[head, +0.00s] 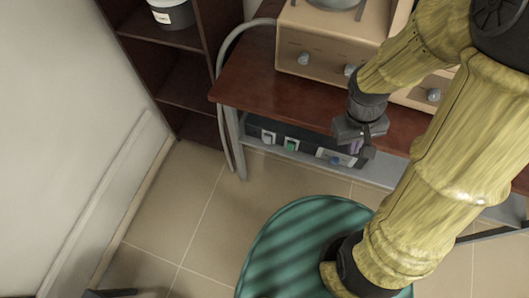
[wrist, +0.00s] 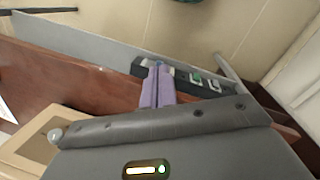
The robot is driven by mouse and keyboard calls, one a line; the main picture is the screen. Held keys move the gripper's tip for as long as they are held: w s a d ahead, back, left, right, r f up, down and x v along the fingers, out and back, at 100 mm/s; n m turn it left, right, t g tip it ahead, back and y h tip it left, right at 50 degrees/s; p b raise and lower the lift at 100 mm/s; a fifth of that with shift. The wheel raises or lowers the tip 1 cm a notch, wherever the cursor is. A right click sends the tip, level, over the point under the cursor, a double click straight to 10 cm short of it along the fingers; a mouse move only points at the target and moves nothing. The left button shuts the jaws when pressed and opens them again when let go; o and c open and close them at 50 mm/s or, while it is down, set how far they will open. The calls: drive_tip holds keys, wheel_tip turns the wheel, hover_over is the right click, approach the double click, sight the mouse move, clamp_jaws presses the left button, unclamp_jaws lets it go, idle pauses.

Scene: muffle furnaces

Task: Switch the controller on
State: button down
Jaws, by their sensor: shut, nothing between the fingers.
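The controller (head: 308,149) is a long dark box under the front edge of the brown table. Its face carries a white switch (head: 268,137), a green switch (head: 291,145) and a pale display panel (head: 329,157). My gripper (head: 355,147) is at the right end of the controller in the head view, pointing down, and hides that end. In the wrist view its purple fingers (wrist: 159,72) are together and empty, overlapping part of the controller (wrist: 180,76). The green switch (wrist: 196,77) shows just right of the fingertips. I cannot tell whether the fingers touch the box.
The brown tabletop (head: 262,92) overhangs the controller, with a grey table leg (head: 238,150) at its left. A beige furnace with knobs (head: 293,48) stands on the table. A dark shelf unit (head: 180,85) is at left.

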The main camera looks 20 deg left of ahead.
sight(267, 143)
drive_tip(key=w+a+f+n+t+h+b, duration=0.25)
drive_tip(key=a+f+n+h+b, duration=0.2)
drive_tip(key=f+n+b, duration=0.55)
drive_tip(key=w+a+f+n+t+h+b, duration=0.1)
drive_tip(key=a+f+n+t+h+b, duration=0.4)
drive_tip(key=f, duration=1)
drive_tip(key=s+a+f+n+t+y+b, duration=0.3)
drive_tip(key=a+f+n+t+y+b, duration=0.4)
drive_tip(key=a+f+n, duration=0.8)
drive_tip(key=a+t+y, duration=0.2)
drive_tip(key=y, duration=0.1)
drive_tip(key=shift+a+f+b, duration=0.3)
drive_tip(key=shift+f+b, duration=0.05)
drive_tip(key=w+b, duration=0.1)
drive_tip(key=w, duration=0.3)
drive_tip(key=w+f, duration=0.1)
drive_tip(key=w, duration=0.4)
drive_tip(key=w+d+f+b, duration=0.1)
drive_tip(key=w, duration=0.3)
drive_tip(key=shift+w+b, duration=0.3)
drive_tip(key=shift+w, duration=0.1)
